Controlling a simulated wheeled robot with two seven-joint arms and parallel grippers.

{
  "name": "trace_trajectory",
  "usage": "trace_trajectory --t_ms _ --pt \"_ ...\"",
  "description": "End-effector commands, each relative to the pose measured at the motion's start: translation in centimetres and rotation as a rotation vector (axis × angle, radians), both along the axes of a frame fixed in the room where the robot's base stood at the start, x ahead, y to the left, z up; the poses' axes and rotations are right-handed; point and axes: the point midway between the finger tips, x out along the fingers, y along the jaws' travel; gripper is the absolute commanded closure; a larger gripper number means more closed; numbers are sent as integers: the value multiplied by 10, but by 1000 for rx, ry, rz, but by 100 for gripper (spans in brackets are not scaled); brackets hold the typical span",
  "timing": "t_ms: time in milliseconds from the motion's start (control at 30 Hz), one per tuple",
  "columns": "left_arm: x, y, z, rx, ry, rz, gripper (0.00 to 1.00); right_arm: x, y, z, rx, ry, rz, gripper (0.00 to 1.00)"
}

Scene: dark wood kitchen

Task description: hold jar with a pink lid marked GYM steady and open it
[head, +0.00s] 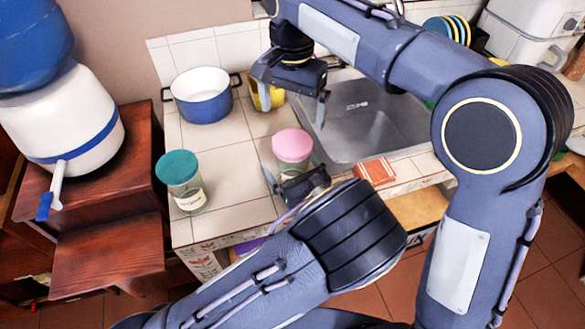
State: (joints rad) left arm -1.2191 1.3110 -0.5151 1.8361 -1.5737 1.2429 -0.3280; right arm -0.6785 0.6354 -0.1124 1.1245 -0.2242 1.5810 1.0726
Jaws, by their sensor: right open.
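The jar with a pink lid (292,145) stands on the tiled counter in front of the sink, its lid on. Its clear body is partly hidden by my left gripper (295,178), which is low at the jar's near side. One dark finger shows along the jar's left side; the other is hard to make out, so I cannot tell whether the fingers press on the glass. My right gripper (293,99) is open and empty, pointing down behind and above the pink lid, apart from it. The GYM marking is not visible.
A jar with a teal lid (178,168) stands left of the pink-lidded jar. A blue pot (203,95) and a yellow item (268,98), partly behind my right gripper, stand farther back. The sink (372,125) is at right. An orange packet (376,171) lies on the front edge.

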Motion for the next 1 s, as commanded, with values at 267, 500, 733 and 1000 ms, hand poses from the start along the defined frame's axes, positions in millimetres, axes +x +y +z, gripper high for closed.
trace_trajectory --t_ms 267,500,733,1000 --pt "0 0 0 0 0 0 22 0 0 0 0 0 0 3" --pt "0 0 0 0 1 0 53 0 0 0 0 0 0 3" --pt "0 0 0 0 1 0 83 0 0 -1 0 2 -5 3" --pt "0 0 0 0 1 0 93 -2 2 -9 -16 24 -154 3"
